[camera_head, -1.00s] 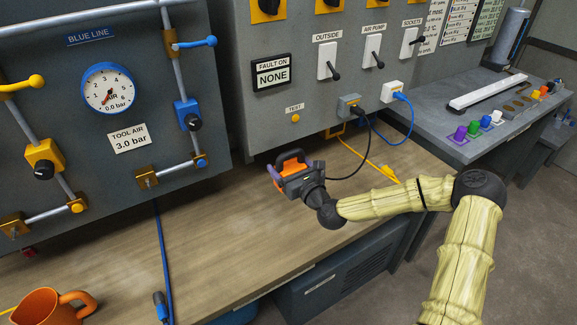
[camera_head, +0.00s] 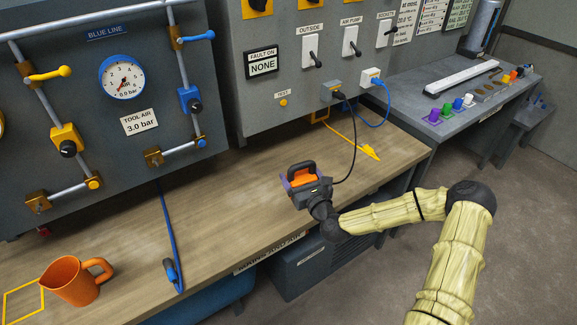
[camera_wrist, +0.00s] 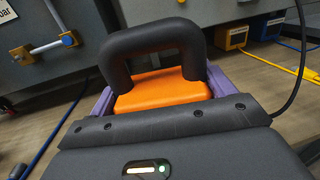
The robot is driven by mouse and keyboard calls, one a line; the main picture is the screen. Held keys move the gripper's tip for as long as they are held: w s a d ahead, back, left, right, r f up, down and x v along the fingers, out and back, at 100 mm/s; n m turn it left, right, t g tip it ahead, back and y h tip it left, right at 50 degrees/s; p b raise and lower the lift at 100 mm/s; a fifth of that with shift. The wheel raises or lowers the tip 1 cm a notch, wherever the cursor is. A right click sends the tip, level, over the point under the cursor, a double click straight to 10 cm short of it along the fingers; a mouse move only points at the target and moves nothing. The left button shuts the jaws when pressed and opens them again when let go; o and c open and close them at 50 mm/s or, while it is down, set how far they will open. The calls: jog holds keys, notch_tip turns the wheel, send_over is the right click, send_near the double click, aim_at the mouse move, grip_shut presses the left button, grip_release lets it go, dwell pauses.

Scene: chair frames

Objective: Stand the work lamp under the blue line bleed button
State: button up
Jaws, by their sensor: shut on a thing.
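The work lamp (camera_head: 302,180) has an orange body and a black loop handle. My gripper (camera_head: 300,187) is shut on it, with purple fingers on both sides of the orange body in the wrist view (camera_wrist: 163,92). The lamp is upright near the front of the bench; whether it touches the wood I cannot tell. A black cable runs from it to a grey socket (camera_head: 331,90). The blue line panel (camera_head: 105,105) is at left, with a gauge. A small blue button (camera_head: 200,142) sits at its lower pipe's right end; its bleed label is not readable.
An orange mug (camera_head: 75,283) stands on the wooden bench (camera_head: 225,200) at the lower left, beside a yellow outlined square (camera_head: 22,303). A blue hose (camera_head: 171,245) hangs down over the bench between mug and lamp. Bare wood lies below the panel.

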jog(key=s+d+f+m+h+b, duration=0.2)
jog(key=s+d+f+b, duration=0.3)
jog(key=f, duration=0.6)
jog(key=s+d+f+m+t+h+b, duration=0.1)
jog(key=s+d+f+m+h+b, duration=0.2)
jog(key=f, duration=0.9)
jog(key=s+d+h+b, duration=0.2)
jog(key=d, duration=0.2)
jog(key=shift+s+d, duration=0.1)
